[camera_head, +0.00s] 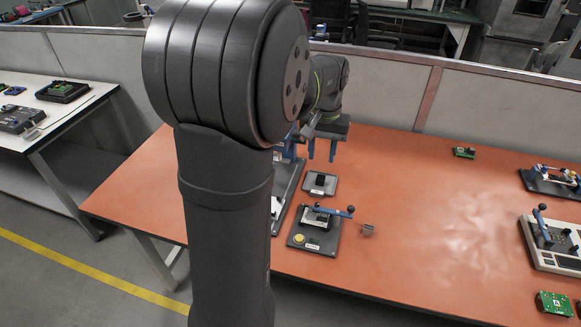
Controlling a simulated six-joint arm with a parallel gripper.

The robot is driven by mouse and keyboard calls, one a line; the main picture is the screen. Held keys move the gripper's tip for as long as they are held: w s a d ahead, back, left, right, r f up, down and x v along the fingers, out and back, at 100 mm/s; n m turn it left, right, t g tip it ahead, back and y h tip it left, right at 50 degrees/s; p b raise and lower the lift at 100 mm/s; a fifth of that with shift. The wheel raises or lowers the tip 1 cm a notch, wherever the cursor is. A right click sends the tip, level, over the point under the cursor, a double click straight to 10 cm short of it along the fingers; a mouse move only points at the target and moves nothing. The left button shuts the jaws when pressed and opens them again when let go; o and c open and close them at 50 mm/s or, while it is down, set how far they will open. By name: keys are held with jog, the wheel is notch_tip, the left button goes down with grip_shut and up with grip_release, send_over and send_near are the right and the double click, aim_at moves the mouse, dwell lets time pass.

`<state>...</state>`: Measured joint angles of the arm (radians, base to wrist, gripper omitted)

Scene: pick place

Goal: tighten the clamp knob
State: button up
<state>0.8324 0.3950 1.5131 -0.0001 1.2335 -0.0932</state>
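My gripper (322,150) hangs above the orange table with its two blue fingers pointing down. The fingers are apart, and nothing shows between them. Below it on the table is a small dark plate (320,184) with a black block on it. Nearer the camera is a dark fixture base (297,232) with a pale part, a yellow button and a blue bar (335,212). I cannot tell for sure which knob is the clamp knob. My gripper is apart from these fixtures.
My arm hides part of the orange table (430,200) and part of a long dark fixture (288,185). Other fixtures and green boards (554,305) lie at the far right. The table's middle right is clear.

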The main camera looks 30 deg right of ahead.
jog(key=n, duration=2.5)
send_near(317, 204)
notch_tip(317, 204, down, 8)
jog(key=shift+f, duration=0.1)
jog(key=shift+c, duration=0.3)
